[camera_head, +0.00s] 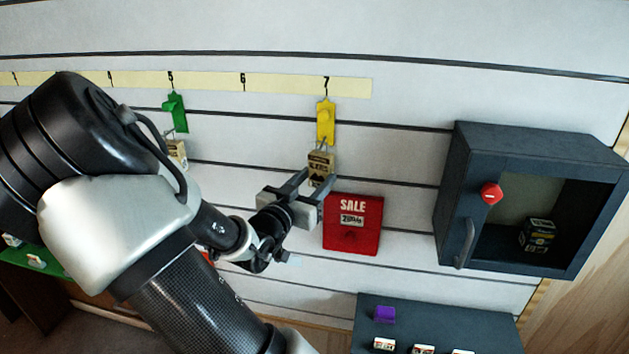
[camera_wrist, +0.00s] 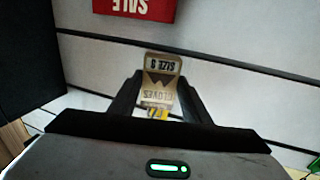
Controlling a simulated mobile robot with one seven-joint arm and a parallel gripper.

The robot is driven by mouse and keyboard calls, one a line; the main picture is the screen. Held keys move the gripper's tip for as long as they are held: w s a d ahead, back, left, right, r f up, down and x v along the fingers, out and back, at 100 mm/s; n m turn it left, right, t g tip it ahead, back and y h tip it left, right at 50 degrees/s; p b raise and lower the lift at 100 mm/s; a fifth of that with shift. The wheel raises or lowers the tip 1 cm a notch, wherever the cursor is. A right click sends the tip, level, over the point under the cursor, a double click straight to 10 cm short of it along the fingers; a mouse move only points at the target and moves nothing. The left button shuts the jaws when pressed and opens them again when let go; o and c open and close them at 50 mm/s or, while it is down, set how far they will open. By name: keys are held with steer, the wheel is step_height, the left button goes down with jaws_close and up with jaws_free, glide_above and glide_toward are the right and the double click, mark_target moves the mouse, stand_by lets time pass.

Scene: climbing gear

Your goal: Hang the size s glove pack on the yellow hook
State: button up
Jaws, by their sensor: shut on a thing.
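The size s glove pack (camera_head: 319,163) is a small tan and dark card just below the yellow hook (camera_head: 326,122) under number 7. My gripper (camera_head: 312,188) is shut on its lower part. In the wrist view the pack (camera_wrist: 160,80) stands upside down between the fingers of my gripper (camera_wrist: 158,92), with "SIZE S" and "GLOVES" readable. The pack's top is close to the hook's wire prong in the head view. I cannot tell whether the prong passes through the pack's hole.
A red SALE box (camera_head: 352,224) is on the wall just below right of my gripper. A green hook (camera_head: 175,112) holds another pack (camera_head: 177,152) at left. A dark open cabinet (camera_head: 520,165) is at right. A dark shelf (camera_head: 440,315) with small items stands below.

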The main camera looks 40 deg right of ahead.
stand_by(0.4)
steer(key=o, duration=1.2)
